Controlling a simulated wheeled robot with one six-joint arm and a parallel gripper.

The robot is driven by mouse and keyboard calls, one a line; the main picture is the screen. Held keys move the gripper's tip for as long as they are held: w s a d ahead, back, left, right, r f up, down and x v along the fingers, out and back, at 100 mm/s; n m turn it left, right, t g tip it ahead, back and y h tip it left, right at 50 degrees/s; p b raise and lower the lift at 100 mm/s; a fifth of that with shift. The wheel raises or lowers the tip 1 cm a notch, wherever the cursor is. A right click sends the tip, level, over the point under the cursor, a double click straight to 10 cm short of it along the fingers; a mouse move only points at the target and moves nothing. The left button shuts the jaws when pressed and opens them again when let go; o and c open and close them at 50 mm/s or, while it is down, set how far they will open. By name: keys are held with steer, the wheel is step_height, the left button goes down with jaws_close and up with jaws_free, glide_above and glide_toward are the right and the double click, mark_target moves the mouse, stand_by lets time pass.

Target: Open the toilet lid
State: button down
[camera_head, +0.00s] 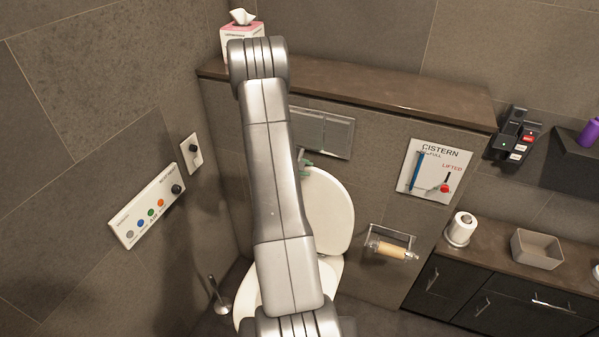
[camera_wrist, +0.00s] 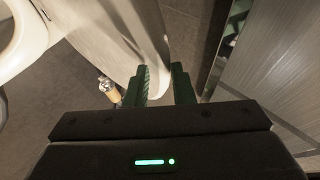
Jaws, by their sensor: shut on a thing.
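The white toilet lid (camera_head: 332,212) stands raised near the back wall in the head view, partly hidden by my arm. Its pale surface also fills the upper middle of the wrist view (camera_wrist: 105,35). The toilet seat and bowl (camera_head: 246,305) lie below, mostly behind my arm; a white rim (camera_wrist: 28,40) shows in the wrist view's upper left.
A flush plate (camera_head: 325,133) is on the wall behind the lid, beneath a brown ledge (camera_head: 390,88). A paper-roll holder (camera_head: 391,246) is right of the toilet. A toilet brush (camera_head: 220,301) stands left. A control panel (camera_head: 148,207) is on the left wall.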

steer(key=shift+w+f, duration=0.1)
steer(key=shift+w, duration=0.05)
steer(key=c, duration=1.3)
jaws_free()
steer(key=b+v, duration=0.1)
steer(key=v, duration=1.2)
steer(key=shift+s+a+r, duration=0.2)
steer(key=shift+s+r, duration=0.05)
